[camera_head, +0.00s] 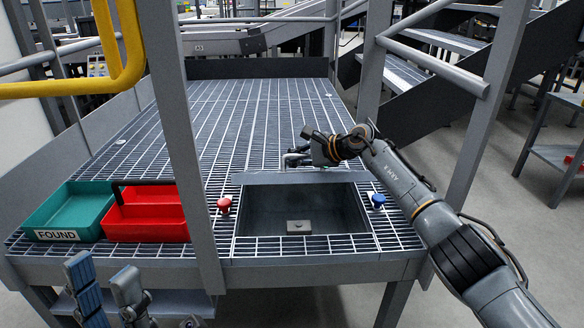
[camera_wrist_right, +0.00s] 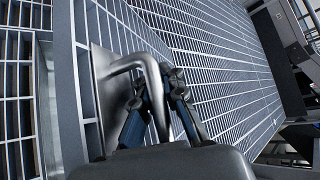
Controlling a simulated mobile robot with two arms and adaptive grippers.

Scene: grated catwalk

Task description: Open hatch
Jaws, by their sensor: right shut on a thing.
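The hatch is a rectangular opening in the grating, with a grey sunken box (camera_head: 262,207) below it. Its lid (camera_head: 262,178) is raised at the far edge of the opening and shows nearly edge-on in the head view. A bent metal handle (camera_head: 287,160) sticks out from the lid's far side; it also shows in the right wrist view (camera_wrist_right: 153,85). My right gripper (camera_head: 308,150) is shut on this handle, its fingers (camera_wrist_right: 158,98) on both sides of the bar. My left gripper (camera_head: 103,278) is low at the lower left, fingers apart and empty.
A small grey block (camera_head: 299,227) lies in the box. A red knob (camera_head: 224,205) and a blue knob (camera_head: 378,200) flank the opening. A teal bin (camera_head: 68,210) labelled FOUND and a red bin (camera_head: 145,212) stand at left. A grey post (camera_head: 180,130) rises left of the hatch.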

